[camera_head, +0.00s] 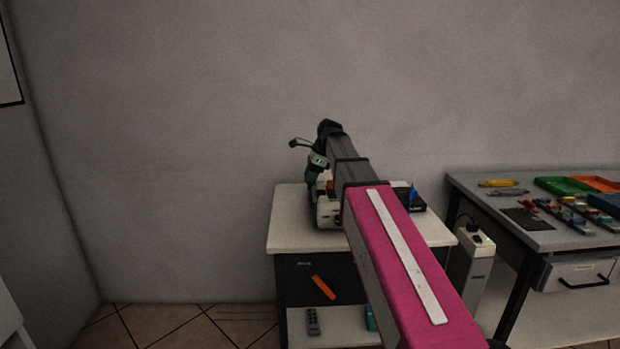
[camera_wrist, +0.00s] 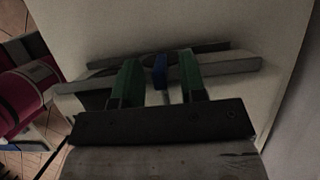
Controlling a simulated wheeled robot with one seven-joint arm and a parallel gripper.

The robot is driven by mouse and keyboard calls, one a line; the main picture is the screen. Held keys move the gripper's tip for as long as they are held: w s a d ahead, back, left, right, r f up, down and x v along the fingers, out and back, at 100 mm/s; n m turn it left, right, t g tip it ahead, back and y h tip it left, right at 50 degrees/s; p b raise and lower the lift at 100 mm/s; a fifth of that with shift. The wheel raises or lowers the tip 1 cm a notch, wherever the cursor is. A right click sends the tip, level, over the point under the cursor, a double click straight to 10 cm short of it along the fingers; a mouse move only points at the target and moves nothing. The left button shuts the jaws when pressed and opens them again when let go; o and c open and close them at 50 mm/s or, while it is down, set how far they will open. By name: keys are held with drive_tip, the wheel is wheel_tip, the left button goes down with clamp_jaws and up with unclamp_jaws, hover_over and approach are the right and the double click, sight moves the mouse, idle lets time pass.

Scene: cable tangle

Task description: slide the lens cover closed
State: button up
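My gripper (camera_head: 313,180) reaches down over the cabinet, at a white device (camera_head: 328,213) partly hidden by my arm. In the wrist view, my gripper's two green fingers (camera_wrist: 158,80) are apart. A small blue piece (camera_wrist: 160,72) shows between them, with a gap on either side. Grey bars (camera_wrist: 225,68) run across near the fingertips; I cannot tell what they belong to. I cannot make out the lens cover for certain in either view.
The white cabinet top (camera_head: 287,218) also holds a dark box (camera_head: 416,206) at the right. An orange object (camera_head: 323,287) is on the cabinet's dark front. A grey workbench (camera_head: 532,238) with trays and tools stands to the right. The wall (camera_head: 200,130) is close behind.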

drive_tip(key=shift+a+f, duration=0.1)
drive_tip(key=shift+c, duration=0.3)
clamp_jaws()
drive_tip(key=s, duration=0.9)
drive_tip(key=shift+s, duration=0.25)
drive_tip(key=shift+o, duration=0.3)
unclamp_jaws()
